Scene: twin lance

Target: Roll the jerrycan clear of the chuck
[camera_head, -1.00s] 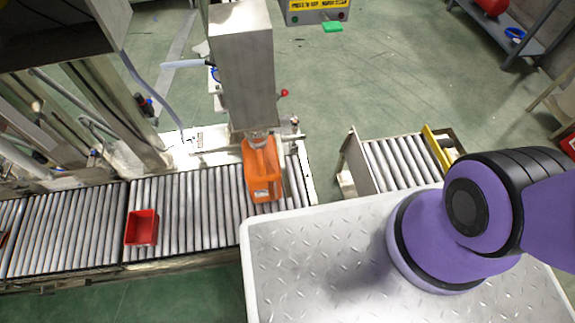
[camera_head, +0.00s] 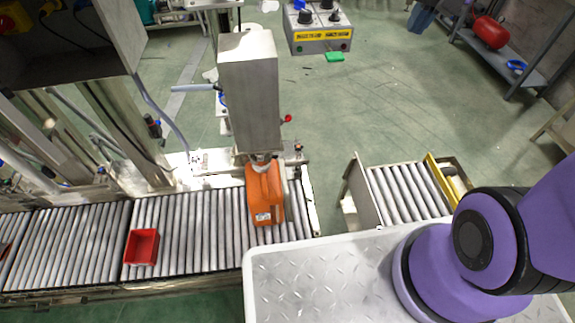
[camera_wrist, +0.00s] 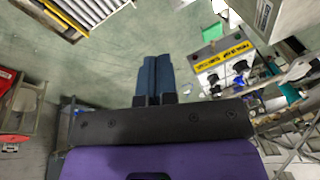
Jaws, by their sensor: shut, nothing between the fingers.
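The orange jerrycan (camera_head: 266,197) lies or stands on the roller conveyor (camera_head: 200,220) in the head view, directly under a tall metal column. The chuck (camera_head: 263,158) is at the foot of that column, right at the top end of the jerrycan. I cannot tell whether the two touch. My gripper (camera_wrist: 154,78) shows in the wrist view with its two dark fingers side by side, shut and empty. It points over open green floor, away from the jerrycan. The gripper is outside the head view, where only my purple arm shows at the right.
A red bin (camera_head: 141,247) sits on the conveyor left of the jerrycan. A short roller section (camera_head: 400,193) stands to the right, across a gap. A control box (camera_head: 320,32) with a yellow label is at the top; it also shows in the wrist view (camera_wrist: 225,58).

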